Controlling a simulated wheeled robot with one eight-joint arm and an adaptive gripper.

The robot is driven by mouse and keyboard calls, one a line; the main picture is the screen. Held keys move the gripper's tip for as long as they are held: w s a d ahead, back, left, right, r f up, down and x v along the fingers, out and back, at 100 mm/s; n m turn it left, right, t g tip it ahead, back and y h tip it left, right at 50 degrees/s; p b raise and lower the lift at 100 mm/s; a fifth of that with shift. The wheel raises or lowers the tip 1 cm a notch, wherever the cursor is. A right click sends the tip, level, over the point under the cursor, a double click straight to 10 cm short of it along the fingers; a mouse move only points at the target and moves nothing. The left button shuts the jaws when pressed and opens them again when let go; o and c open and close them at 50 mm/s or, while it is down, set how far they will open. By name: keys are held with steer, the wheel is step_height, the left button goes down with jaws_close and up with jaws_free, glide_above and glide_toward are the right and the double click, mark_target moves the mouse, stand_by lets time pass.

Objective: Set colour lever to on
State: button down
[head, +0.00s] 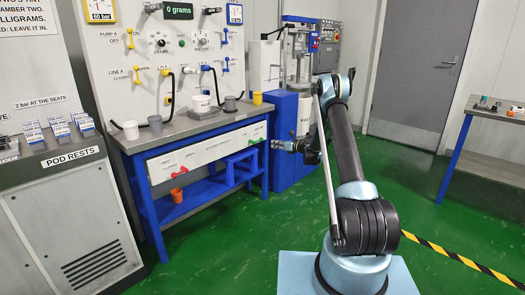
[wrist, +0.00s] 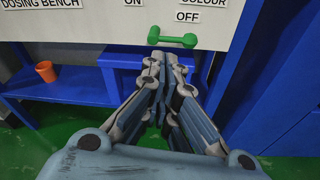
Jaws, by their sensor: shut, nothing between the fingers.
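The green colour lever (wrist: 172,39) lies nearly level across the lower edge of the white front panel (wrist: 100,22) in the wrist view. OFF is printed just above its right end, COLOUR above that, and ON up to the left. I cannot tell which end is the pivot. My gripper (wrist: 163,58) is shut and empty, its tips just below the lever; I cannot tell if they touch it. In the head view the lever (head: 256,141) is small at the right end of the panel, with my gripper (head: 276,145) close to its right.
An orange cup (head: 177,194) stands on the blue lower shelf, also in the wrist view (wrist: 45,71). A blue cabinet (head: 282,140) stands right beside my gripper. Cups stand on the bench top. Green floor is open in front.

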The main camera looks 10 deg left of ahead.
step_height(320, 180, down, 9)
steer(key=w+m+t+y, duration=0.1)
steer(key=w+m, duration=0.1)
steer(key=m, duration=0.2)
steer(key=w+a+r, duration=0.2)
steer(key=w+a, duration=0.6)
steer(key=shift+a+r, duration=0.2)
steer(key=shift+r, duration=0.05)
